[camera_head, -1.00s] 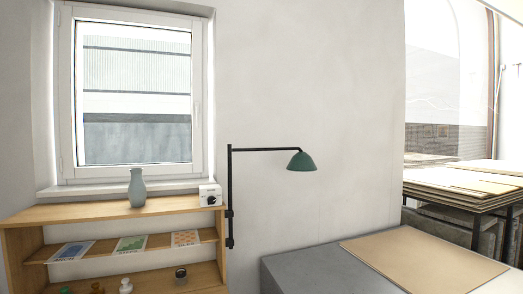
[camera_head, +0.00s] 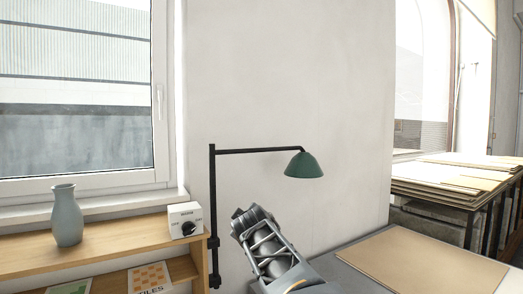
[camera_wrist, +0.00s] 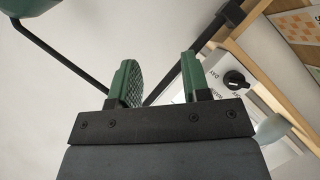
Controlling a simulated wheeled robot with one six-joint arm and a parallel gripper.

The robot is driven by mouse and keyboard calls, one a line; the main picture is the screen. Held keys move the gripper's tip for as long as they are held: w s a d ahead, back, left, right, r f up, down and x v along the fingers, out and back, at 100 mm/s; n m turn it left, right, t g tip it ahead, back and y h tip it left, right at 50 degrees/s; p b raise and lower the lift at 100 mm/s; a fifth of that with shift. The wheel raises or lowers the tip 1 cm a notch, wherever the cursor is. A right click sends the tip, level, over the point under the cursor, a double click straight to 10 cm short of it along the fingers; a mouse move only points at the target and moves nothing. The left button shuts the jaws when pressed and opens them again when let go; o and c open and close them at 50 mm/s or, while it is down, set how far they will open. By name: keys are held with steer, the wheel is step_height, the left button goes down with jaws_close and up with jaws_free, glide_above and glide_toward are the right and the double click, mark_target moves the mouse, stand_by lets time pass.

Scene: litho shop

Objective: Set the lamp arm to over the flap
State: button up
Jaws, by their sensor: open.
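The lamp has a black horizontal arm (camera_head: 255,151) on a black wall post (camera_head: 212,215), with a green shade (camera_head: 304,166) at its right end. The shade hangs in front of the wall, left of a tan sheet (camera_head: 425,263) on a grey block; I cannot tell if that is the flap. My gripper (camera_wrist: 160,82) is open, its two green fingers apart. In the wrist view the lamp arm (camera_wrist: 62,60) runs behind the left finger and the post (camera_wrist: 203,47) shows partly between the fingers. Their meeting point is hidden. Whether anything touches is unclear.
A wooden shelf (camera_head: 95,242) under the window holds a grey-blue vase (camera_head: 66,216) and a white dial box (camera_head: 185,221), close left of the post. Stacked boards (camera_head: 455,180) lie on a table at the right. The wall around the lamp shade is clear.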

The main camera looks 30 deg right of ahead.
mark_target(264, 151)
steer(key=w+d+r+n+t+h, duration=0.1)
steer(key=w+d+r+n+t, duration=0.2)
steer(key=d+r, duration=0.4)
steer(key=w+d+r+n+t+h, duration=0.2)
steer(key=w+d+r+n, duration=0.15)
steer(key=r, duration=0.45)
steer(key=p+x, duration=0.3)
steer(key=x, duration=0.1)
steer(key=p+x, duration=0.3)
steer(key=x, duration=0.1)
steer(key=r+p+x, duration=0.1)
steer(key=p+x, duration=0.2)
steer(key=x, duration=0.1)
steer(key=shift+s+d, duration=0.2)
steer(key=shift+w+d+p, duration=0.25)
steer(key=shift+w+p, duration=0.25)
steer(key=shift+w, duration=0.1)
steer(key=shift+f, duration=0.1)
jaws_close()
